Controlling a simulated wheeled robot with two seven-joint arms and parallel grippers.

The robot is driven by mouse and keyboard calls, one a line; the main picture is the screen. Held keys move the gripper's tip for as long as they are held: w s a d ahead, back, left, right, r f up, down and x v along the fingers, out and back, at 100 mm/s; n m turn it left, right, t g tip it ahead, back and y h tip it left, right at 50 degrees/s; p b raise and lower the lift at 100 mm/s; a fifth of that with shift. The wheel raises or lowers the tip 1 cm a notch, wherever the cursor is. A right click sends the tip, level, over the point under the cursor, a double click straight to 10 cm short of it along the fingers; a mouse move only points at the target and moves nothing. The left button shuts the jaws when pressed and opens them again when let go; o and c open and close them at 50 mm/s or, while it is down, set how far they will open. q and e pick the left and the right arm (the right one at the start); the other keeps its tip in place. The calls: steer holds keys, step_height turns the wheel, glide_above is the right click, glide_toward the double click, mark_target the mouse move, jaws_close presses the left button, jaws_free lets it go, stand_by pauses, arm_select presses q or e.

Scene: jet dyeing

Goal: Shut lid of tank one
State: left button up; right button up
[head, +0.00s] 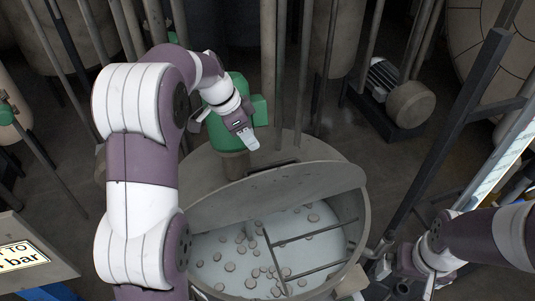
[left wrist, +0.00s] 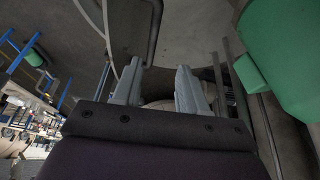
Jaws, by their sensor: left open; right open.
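A round grey tank (head: 358,265) stands below me in the head view, with pale liquid and several small round discs inside. Its half-round lid (head: 280,193) stands raised and tilted at the far side of the opening, so the near part is uncovered. My left gripper (head: 250,141) is open and empty, beyond the lid's upper edge and apart from it. In the left wrist view its two fingers (left wrist: 160,90) are spread with nothing held between them. My right gripper (head: 408,278) is low at the right, beside the tank's right rim, partly hidden by its own wrist.
A green motor housing (head: 228,105) stands behind the tank, close to my left gripper; a green body also shows in the left wrist view (left wrist: 284,55). Upright pipes (head: 281,75) rise behind it. A dark metal frame (head: 450,130) slants at the right. A sign (head: 22,256) is at lower left.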

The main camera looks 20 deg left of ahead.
arm_select(q)
steer(key=b, duration=0.4)
glide_above(265, 166)
steer(key=s+a, duration=0.2)
step_height(265, 166, down, 5)
steer(key=w+f+p, duration=0.1)
steer(key=d+f, duration=0.1)
steer(key=f, duration=0.1)
steer(key=w+f+p, duration=0.1)
steer(key=shift+w+d+f+p, duration=0.15)
steer(key=shift+w+p, duration=0.15)
steer(key=shift+p, duration=0.05)
steer(key=shift+f, duration=0.15)
steer(key=shift+s+r, duration=0.2)
steer(key=shift+s, duration=0.4)
steer(key=shift+c, duration=1.2)
steer(key=c, duration=0.5)
steer(key=shift+w+f, duration=0.1)
steer(key=shift+w, duration=0.1)
jaws_close()
arm_select(e)
steer(key=f, duration=0.1)
steer(key=s+f, duration=0.1)
steer(key=f, duration=0.1)
steer(key=shift+s, duration=0.3)
